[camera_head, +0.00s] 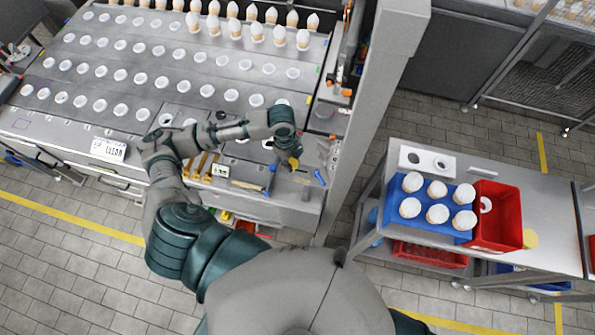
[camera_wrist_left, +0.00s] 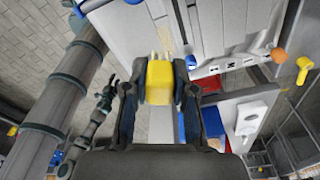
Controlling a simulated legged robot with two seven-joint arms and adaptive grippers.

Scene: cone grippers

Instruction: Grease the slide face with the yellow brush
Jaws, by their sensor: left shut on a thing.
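My left gripper (camera_head: 291,155) is over the right front corner of the grey machine bed. In the left wrist view my left gripper (camera_wrist_left: 160,85) is shut on the yellow brush (camera_wrist_left: 159,82), one finger on each side of its block. Its pale bristles point away from the gripper, towards a light grey surface (camera_wrist_left: 210,30). I cannot tell whether they touch it or whether it is the slide face. A faint yellowish streak lies beyond the bristles. In the head view only a small yellow part of the brush (camera_head: 293,162) shows. Another gripper (camera_wrist_left: 107,95), apparently my right, hangs at left, its opening unclear.
The machine bed (camera_head: 120,62) has rows of white cups, with cones along the back. A grey post (camera_head: 365,110) stands just right of the gripper. A side table (camera_head: 545,255) holds a blue cone tray (camera_head: 398,232) and a red bin (camera_head: 515,237). Tools lie near the front edge.

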